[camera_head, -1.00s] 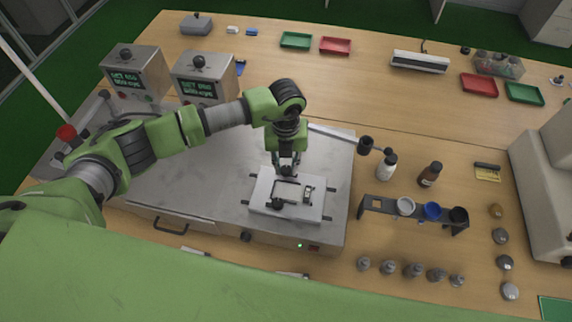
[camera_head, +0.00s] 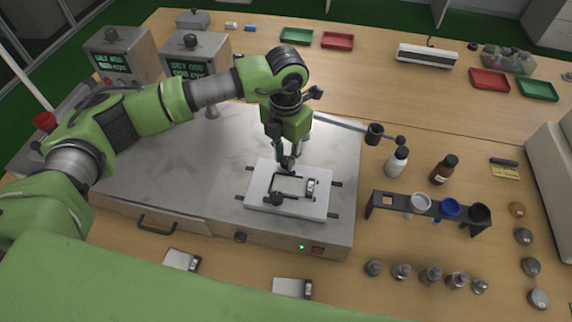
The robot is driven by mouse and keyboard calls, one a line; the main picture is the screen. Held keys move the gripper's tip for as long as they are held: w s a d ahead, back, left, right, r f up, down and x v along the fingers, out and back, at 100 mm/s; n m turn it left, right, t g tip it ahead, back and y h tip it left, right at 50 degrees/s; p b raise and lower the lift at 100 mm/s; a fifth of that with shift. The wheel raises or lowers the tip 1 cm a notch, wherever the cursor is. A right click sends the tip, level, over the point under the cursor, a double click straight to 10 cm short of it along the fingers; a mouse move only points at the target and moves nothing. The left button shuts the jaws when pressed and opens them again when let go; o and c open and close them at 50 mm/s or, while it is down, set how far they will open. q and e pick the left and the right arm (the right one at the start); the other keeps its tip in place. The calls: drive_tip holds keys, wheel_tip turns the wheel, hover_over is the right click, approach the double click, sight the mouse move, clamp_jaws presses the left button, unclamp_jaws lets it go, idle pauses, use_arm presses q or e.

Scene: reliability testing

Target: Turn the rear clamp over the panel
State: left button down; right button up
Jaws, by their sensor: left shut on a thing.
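A white fixture plate (camera_head: 315,207) sits on the grey metal machine top. A small dark-edged panel (camera_head: 290,186) lies on it, with a silver part at its right end. A dark clamp knob (camera_head: 275,198) stands at the panel's front left. My left gripper (camera_head: 287,163) points down at the panel's rear edge, shut on the rear clamp. The fingers mostly hide that clamp, so its exact angle cannot be told. My right gripper is not in view.
The machine top (camera_head: 200,160) is bare left of the fixture. A metal bar with a dark knob (camera_head: 374,133) extends behind and right. Bottles, a black cup rack (camera_head: 385,201) and several metal weights stand right. Two loose panels (camera_head: 292,287) lie in front.

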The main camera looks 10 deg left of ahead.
sight(286, 159)
use_arm(q)
drive_tip(key=m+b, duration=0.3)
drive_tip(key=b, duration=0.1)
drive_tip(key=m+b, duration=0.4)
drive_tip(key=b, duration=0.1)
drive_tip(key=shift+w+f, duration=0.1)
drive_tip(key=shift+f, duration=0.1)
drive_tip(key=shift+r+m+b, duration=0.15)
drive_tip(key=shift+m+b, duration=0.95)
drive_tip(key=shift+m, duration=0.1)
drive_tip(key=shift+r+m, duration=0.1)
drive_tip(key=shift+m, duration=0.3)
drive_tip(key=c, duration=1.8)
unclamp_jaws()
wheel_tip(286, 159, up, 12)
